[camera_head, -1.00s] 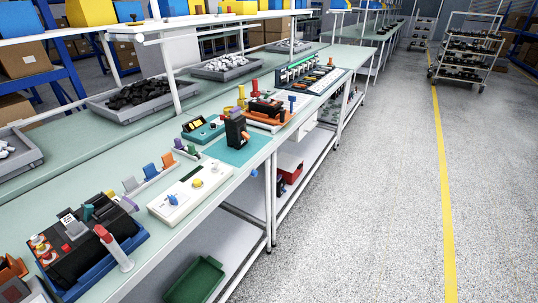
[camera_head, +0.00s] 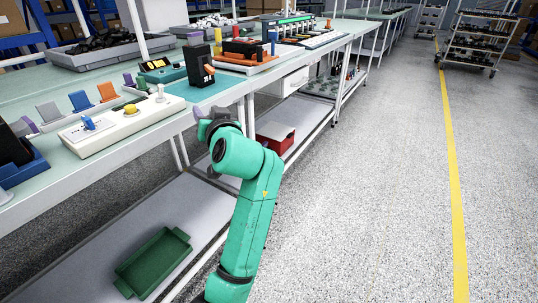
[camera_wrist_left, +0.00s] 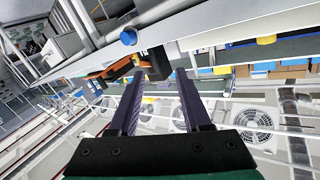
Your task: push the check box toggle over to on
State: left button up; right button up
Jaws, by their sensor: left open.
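The check box appears to be the long white box (camera_head: 125,122) on the table near its front edge in the head view. A small blue toggle (camera_head: 89,123) stands at its left end, a yellow knob (camera_head: 130,109) near its middle and a pale peg (camera_head: 160,93) at its right end. Which way the toggle is set is too small to tell. My left gripper (camera_head: 201,113) is off the table's front edge, right of the white box and apart from it. In the left wrist view its two dark fingers (camera_wrist_left: 156,88) are open with nothing between them. My right gripper is out of view.
A black block with an orange part (camera_head: 200,65) stands on a teal mat behind my gripper. Coloured tabs (camera_head: 79,99) stand behind the white box. A green tray (camera_head: 153,262) lies on the lower shelf.

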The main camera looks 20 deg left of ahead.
aim_at(162, 88)
pick_arm(q)
jog(key=s+a+r+n+g+y, duration=0.1)
jog(key=s+a+r+n+y, duration=0.2)
jog(key=s, duration=0.4)
jog(key=shift+n+h, duration=0.3)
jog(key=shift+n, duration=0.3)
jog(key=x, duration=1)
jog(key=r+x, duration=0.1)
jog(key=x, duration=0.3)
jog(key=shift+w+a, duration=0.25)
jog(key=shift+a, duration=0.05)
jog(key=shift+d, duration=0.1)
grip_shut()
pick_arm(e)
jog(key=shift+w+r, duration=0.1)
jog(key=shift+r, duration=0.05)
